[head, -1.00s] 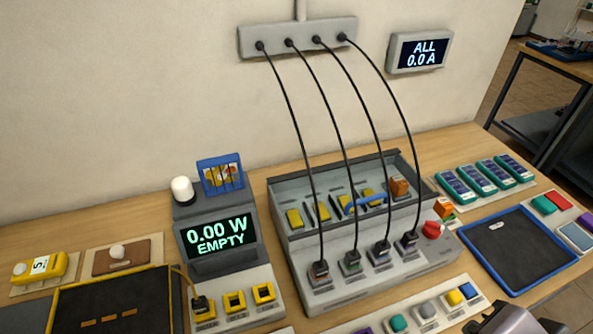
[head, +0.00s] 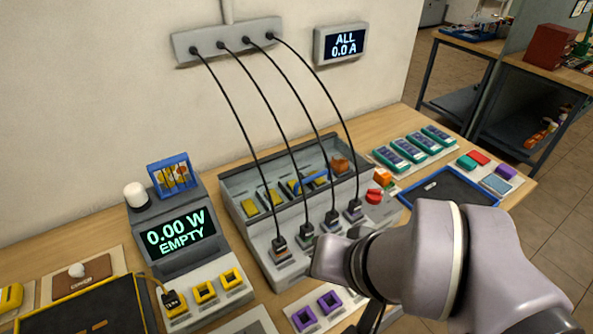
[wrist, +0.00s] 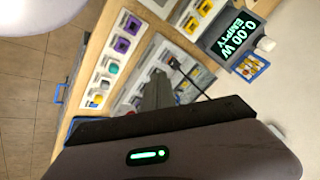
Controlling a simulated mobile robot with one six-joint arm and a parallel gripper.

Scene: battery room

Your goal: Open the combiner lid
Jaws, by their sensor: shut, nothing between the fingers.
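The combiner (head: 228,188) is a long grey box on the bench, seen in the head view. Its rear bay holds several yellow blocks and an orange one, with a blue bar handle (head: 314,179) across it. Whether a clear lid covers the bay I cannot tell. Several black cables plug into its front deck. My arm covers the box's front right part in the head view. In the wrist view my gripper (wrist: 157,88) is shut and empty, with part of the combiner behind it. It is apart from the blue handle.
A wattmeter (head: 180,236) reading "0.00 W EMPTY" stands left of the combiner. Cables hang from a wall strip (head: 228,40) over the box. A red knob (head: 374,196) is at its right end. A blue-rimmed tray (head: 450,186) lies farther right.

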